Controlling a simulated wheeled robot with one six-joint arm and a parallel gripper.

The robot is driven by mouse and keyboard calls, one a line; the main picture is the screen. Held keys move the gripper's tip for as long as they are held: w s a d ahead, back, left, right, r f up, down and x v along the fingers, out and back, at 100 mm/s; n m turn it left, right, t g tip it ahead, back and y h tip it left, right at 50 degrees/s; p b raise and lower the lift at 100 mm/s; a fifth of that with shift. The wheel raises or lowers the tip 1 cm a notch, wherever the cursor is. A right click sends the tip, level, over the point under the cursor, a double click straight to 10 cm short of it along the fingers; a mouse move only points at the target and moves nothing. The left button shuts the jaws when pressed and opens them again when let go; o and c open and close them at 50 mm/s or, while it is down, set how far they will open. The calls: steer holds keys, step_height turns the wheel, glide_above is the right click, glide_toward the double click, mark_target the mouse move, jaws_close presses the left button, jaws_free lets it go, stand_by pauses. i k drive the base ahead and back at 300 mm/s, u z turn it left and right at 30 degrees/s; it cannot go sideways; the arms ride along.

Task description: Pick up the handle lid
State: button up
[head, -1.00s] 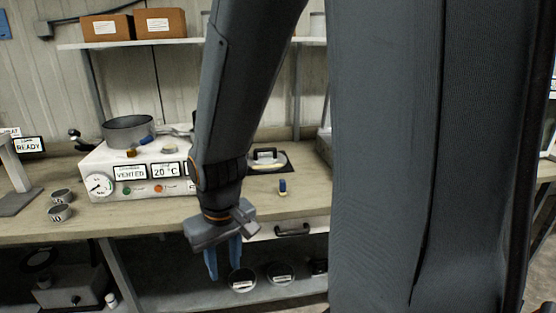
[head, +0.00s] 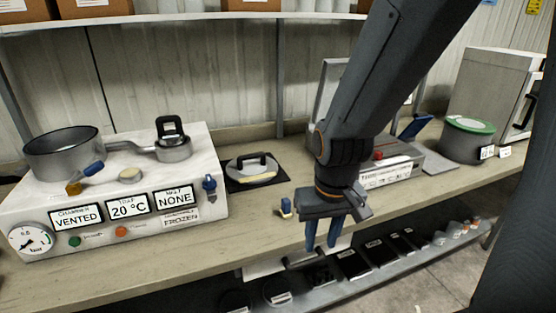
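The handle lid (head: 244,178) is a pale round disc with a dark arched handle on top. It lies on a black mat (head: 279,177) on the bench, right of the white control box. My gripper (head: 321,247) hangs to the right of the lid and nearer to me, at the bench's front edge. Its two blue fingers point down, apart, with nothing between them. The lid is in full view.
The white control box (head: 178,214) carries an open pot (head: 64,154) and a smaller fitting (head: 174,150). A red-knobbed machine (head: 392,172) sits behind my arm. A lower shelf (head: 388,263) holds dark items.

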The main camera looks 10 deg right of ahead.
mark_target(255, 168)
steer(key=z, duration=0.05)
steer(key=i, duration=0.95)
steer(key=u, duration=0.35)
